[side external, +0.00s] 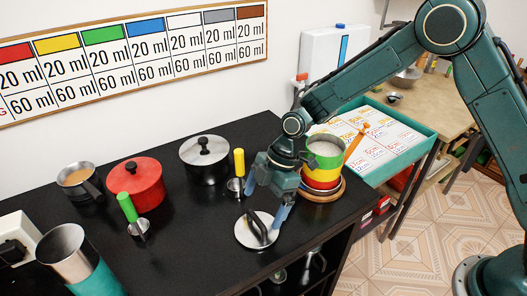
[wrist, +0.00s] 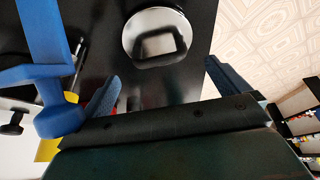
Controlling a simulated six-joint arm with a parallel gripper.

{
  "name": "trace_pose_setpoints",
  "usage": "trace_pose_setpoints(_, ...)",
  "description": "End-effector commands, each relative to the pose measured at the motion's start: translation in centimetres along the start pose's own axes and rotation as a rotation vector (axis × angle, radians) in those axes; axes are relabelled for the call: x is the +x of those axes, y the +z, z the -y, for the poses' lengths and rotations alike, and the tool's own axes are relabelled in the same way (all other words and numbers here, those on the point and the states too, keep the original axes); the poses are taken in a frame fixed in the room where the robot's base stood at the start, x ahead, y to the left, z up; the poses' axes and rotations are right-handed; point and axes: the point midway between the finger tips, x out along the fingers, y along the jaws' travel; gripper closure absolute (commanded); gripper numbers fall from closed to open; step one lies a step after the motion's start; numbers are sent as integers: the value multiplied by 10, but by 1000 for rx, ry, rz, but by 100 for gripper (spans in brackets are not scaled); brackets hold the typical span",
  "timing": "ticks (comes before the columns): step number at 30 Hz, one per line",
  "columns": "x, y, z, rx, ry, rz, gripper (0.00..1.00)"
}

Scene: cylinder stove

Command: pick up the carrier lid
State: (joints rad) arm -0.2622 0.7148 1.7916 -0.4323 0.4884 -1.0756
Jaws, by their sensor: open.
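The carrier lid, which I take to be the round silver lid (side external: 244,234) with an upright black loop handle, lies flat on the black counter near its front edge. It also shows in the wrist view (wrist: 133,38), at the top centre. My gripper (side external: 266,204) is open and empty, with its blue fingers pointing down just behind and above the lid. In the wrist view my gripper (wrist: 163,84) has its fingers spread wide, and the lid appears beyond the gap between them. The fingers appear apart from the handle.
A stack of green, yellow and red tins (side external: 322,168) stands right beside my gripper. A yellow-handled tool (side external: 239,165) stands close on the left. A red pot (side external: 140,184), a silver-lidded pot (side external: 204,155) and a green-handled tool (side external: 128,208) stand farther left. The black counter (side external: 195,240) is bare left of the lid.

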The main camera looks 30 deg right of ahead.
Motion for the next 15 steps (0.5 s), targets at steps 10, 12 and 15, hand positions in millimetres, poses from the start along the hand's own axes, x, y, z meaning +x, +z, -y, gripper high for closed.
trace_pose_setpoints(10,7,0,0,1,-1,1,0)
trace_pose_setpoints(12,12,0,0,1,0,0,0)
trace_pose_setpoints(15,23,0,0,1,-3,1,0)
